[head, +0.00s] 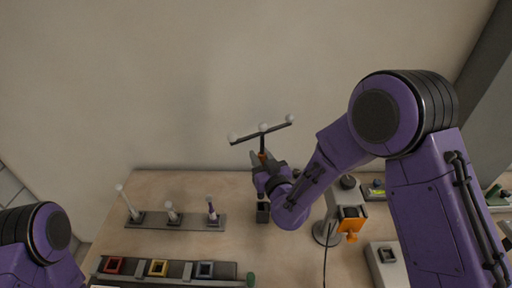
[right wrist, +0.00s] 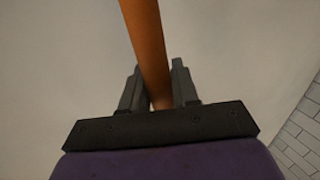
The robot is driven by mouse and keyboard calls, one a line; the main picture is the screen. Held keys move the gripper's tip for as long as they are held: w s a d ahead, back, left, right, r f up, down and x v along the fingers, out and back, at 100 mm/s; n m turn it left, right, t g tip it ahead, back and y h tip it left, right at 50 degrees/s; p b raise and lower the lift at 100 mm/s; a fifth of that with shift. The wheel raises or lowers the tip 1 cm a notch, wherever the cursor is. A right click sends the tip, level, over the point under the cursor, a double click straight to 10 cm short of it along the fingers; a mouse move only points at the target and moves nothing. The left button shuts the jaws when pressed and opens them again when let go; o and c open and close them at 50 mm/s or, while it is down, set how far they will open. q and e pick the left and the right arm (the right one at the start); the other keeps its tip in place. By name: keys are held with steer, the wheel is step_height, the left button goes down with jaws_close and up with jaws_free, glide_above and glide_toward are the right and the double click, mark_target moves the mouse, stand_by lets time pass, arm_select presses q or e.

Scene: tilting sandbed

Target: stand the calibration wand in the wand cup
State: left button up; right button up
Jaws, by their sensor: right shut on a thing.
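The calibration wand (head: 263,130) has a dark crossbar with white balls and an orange handle. My right gripper (head: 262,163) is shut on the handle and holds the wand up with the crossbar on top, above the back of the table. In the right wrist view the orange handle (right wrist: 148,50) runs up between the two dark fingers of the right gripper (right wrist: 158,92), leaning slightly. A small dark upright holder (head: 263,213), which may be the wand cup, stands on the table below the gripper; its opening is not clear. My left gripper is outside the view.
A grey bar (head: 180,222) at the left carries several white-tipped pegs. In front is a dark rack (head: 180,270) with red, yellow and grey-blue square frames. A grey stand with an orange part (head: 347,215) is right of the holder. A pale box (head: 388,258) is farther right.

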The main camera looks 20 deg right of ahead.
steer(key=shift+s+f, duration=0.15)
steer(key=shift+s, duration=0.15)
steer(key=s+b, duration=0.1)
steer(key=s, duration=0.1)
steer(key=shift+s+d+f+b, duration=0.1)
steer(key=shift+s+f+b, duration=0.05)
steer(key=shift+s+b, duration=0.25)
steer(key=f, duration=0.1)
steer(key=w+f+b, duration=0.2)
steer(key=f, duration=0.1)
steer(key=shift+w, duration=0.1)
steer(key=shift+c, duration=0.4)
steer(key=shift+s+f+b, duration=0.55)
steer(key=shift+f+b, duration=0.2)
steer(key=shift+b, duration=0.1)
steer(key=f, duration=0.1)
steer(key=b, duration=0.1)
steer(key=f+b, duration=0.1)
steer(key=shift+w+f, duration=0.25)
steer(key=shift+f, duration=0.1)
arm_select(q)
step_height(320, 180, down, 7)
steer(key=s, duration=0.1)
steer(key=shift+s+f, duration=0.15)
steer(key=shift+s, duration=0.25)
arm_select(e)
steer(key=shift+s+r, duration=0.1)
